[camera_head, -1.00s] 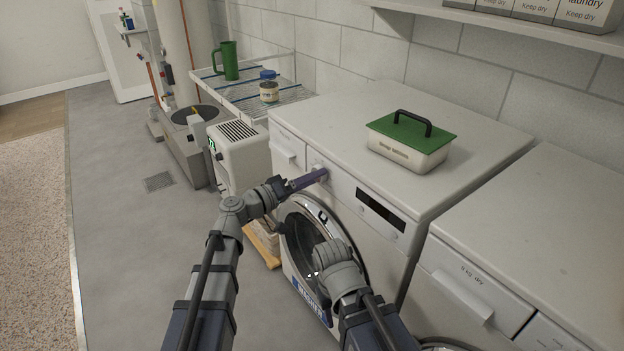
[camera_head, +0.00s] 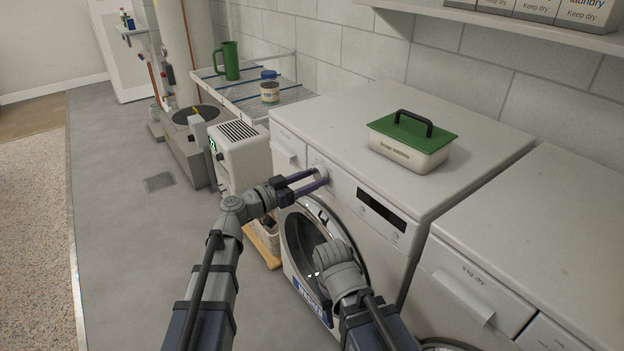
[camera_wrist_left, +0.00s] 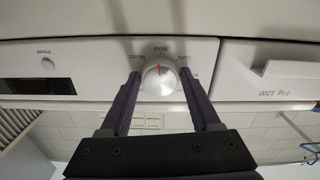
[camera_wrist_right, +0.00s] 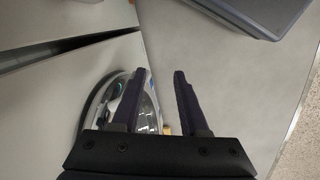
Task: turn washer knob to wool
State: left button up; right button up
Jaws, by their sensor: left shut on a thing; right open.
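The washer (camera_head: 345,112) is white with a round glass door (camera_head: 300,235) on its front. Its silver knob (camera_wrist_left: 157,82) sits on the control panel, and a red mark on it points at the "Wool" label (camera_wrist_left: 167,49) in the left wrist view, where the panel appears upside down. Other labels stand on either side of "Wool". My left gripper (camera_head: 322,177) is shut on the knob, with one dark finger on each side of it. My right gripper (camera_wrist_right: 159,76) is open and empty, low in front of the washer door.
A food box with a green lid (camera_head: 408,140) stands on the washer top. A second white machine (camera_head: 540,230) stands to the right. A wire rack (camera_head: 240,95) holds a green mug (camera_head: 229,62) and a jar (camera_head: 269,92). The grey floor (camera_head: 120,240) on the left is clear.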

pick_arm(q)
jog(key=shift+f+m, duration=0.1)
jog(key=shift+m, duration=0.5)
jog(key=o, duration=1.4)
jog(key=shift+c, duration=0.2)
jog(key=shift+a, duration=0.1)
jog(key=v, duration=0.7)
jog(key=shift+s+a, duration=0.2)
jog(key=shift+s, duration=0.05)
